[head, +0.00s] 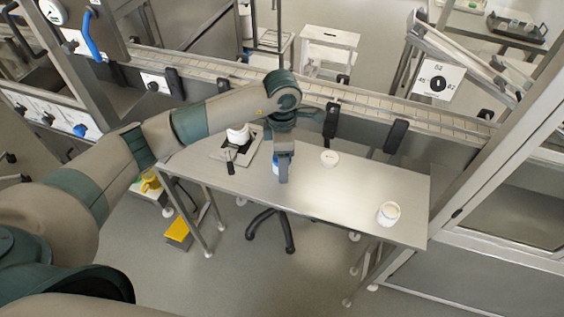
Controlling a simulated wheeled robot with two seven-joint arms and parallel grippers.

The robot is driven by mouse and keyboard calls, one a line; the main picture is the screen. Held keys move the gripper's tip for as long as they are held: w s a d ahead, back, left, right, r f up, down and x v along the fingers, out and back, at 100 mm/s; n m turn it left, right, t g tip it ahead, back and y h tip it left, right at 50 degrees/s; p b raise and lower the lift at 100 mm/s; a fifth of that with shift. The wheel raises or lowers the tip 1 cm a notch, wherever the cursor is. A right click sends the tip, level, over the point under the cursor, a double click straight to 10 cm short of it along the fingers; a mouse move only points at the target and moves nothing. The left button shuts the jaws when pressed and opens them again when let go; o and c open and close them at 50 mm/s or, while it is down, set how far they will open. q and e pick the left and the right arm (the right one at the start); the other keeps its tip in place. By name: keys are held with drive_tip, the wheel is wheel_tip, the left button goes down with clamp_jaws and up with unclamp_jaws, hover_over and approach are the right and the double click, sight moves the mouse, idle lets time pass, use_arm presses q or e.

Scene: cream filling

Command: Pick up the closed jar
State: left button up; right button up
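My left gripper (283,176) points down over the metal table (350,190), near its middle. A small blue and white patch (275,163) shows at its left side. The gripper hides most of whatever this is, and I cannot tell whether the fingers hold it. A white jar (388,214) with a pale beige top stands upright near the table's right front corner, apart from the gripper. I cannot tell whether it is closed. Another white round container (238,136) stands at the table's back left, partly behind my arm. My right gripper is not in view.
A small white round dish or lid (329,158) lies right of the gripper. A flat device (236,153) with a black part sits at the table's left. A conveyor (350,100) with black brackets runs behind the table. The table between dish and right jar is clear.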

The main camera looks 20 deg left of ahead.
use_arm(q)
drive_tip(key=shift+c, duration=0.6)
drive_tip(key=c, duration=1.1)
drive_tip(key=shift+o, duration=0.2)
drive_tip(key=shift+r, duration=0.15)
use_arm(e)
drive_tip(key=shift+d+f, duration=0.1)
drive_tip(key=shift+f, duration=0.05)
use_arm(q)
drive_tip(key=shift+r+b, duration=1)
drive_tip(key=shift+r, duration=0.7)
drive_tip(key=d+r, duration=0.1)
drive_tip(key=d+b, duration=0.1)
drive_tip(key=shift+d+r, duration=0.35)
drive_tip(key=d+r+b, duration=0.3)
drive_tip(key=d+r, duration=0.2)
drive_tip(key=d, duration=0.4)
drive_tip(key=shift+r, duration=0.35)
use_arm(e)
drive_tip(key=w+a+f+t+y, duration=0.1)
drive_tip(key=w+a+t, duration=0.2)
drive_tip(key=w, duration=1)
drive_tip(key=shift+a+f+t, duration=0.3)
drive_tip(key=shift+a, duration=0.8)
